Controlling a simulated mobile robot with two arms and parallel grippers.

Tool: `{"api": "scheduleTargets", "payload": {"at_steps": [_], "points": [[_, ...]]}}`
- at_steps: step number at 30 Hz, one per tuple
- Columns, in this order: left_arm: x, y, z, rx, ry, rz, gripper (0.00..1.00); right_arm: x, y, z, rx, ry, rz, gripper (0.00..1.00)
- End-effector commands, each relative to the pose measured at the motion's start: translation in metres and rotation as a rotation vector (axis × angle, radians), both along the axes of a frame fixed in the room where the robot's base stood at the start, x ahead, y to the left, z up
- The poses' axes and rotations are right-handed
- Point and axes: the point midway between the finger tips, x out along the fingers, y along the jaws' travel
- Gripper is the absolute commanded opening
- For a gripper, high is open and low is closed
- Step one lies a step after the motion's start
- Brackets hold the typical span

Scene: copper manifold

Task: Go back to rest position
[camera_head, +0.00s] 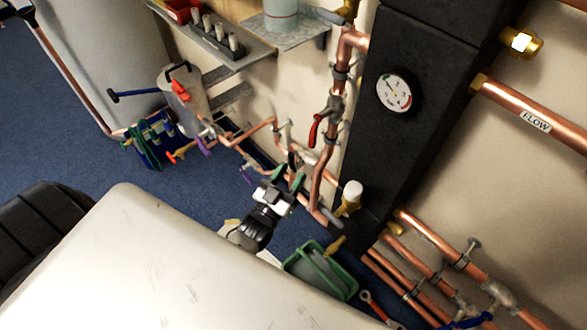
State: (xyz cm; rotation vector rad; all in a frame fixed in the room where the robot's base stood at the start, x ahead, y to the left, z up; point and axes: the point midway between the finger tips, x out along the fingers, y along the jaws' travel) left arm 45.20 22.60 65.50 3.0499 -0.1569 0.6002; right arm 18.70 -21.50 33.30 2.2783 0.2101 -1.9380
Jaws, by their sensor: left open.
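My left gripper (289,178) is in the middle of the head view, with two green fingertips spread apart. Nothing shows between them. It is in front of the copper pipes, to the left of a vertical copper pipe (318,190) in the picture; I cannot tell whether it touches any pipe. The black wrist behind it shows, but most of the arm is hidden. My right gripper is out of view.
A red-handled valve (316,130) is on the pipework. A dark column with a gauge (394,93) stands to the right. A green tray (338,278) lies on the floor below the gripper. A grey canister (190,100) stands at left. Blue floor (75,135) at far left is clear.

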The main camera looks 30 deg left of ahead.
Motion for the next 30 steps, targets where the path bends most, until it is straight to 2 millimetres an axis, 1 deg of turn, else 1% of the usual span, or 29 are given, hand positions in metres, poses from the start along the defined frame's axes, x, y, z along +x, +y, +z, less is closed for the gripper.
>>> {"api": "scheduleTargets", "payload": {"at_steps": [11,14,17,20,21,23,24,26,27,29,30], "points": [[0.0,0.0,0.0,0.0,0.001,0.0,0.45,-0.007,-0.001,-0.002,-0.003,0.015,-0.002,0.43],[0.0,-0.001,-0.01,0.004,0.042,0.0,0.45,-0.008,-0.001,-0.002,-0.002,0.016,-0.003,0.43],[-0.004,-0.004,-0.041,0.02,0.177,-0.001,0.45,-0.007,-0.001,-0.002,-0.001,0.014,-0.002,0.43],[-0.017,-0.008,-0.093,0.048,0.407,-0.003,0.45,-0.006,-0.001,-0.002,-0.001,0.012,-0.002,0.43],[-0.027,-0.01,-0.118,0.063,0.515,-0.005,0.45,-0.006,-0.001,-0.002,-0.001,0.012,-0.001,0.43],[-0.045,-0.012,-0.154,0.085,0.677,-0.009,0.45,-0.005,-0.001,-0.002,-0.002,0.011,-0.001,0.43],[-0.059,-0.014,-0.176,0.102,0.782,-0.012,0.45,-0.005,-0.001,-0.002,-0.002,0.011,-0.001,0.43],[-0.083,-0.015,-0.208,0.128,0.936,-0.017,0.45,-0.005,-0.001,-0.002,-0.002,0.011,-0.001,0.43],[-0.1,-0.015,-0.226,0.145,1.034,-0.021,0.45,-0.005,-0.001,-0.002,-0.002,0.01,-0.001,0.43],[-0.127,-0.016,-0.251,0.17,1.172,-0.027,0.45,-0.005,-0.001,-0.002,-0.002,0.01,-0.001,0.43],[-0.145,-0.016,-0.264,0.186,1.257,-0.031,0.45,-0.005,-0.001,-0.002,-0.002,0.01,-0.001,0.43]]}}
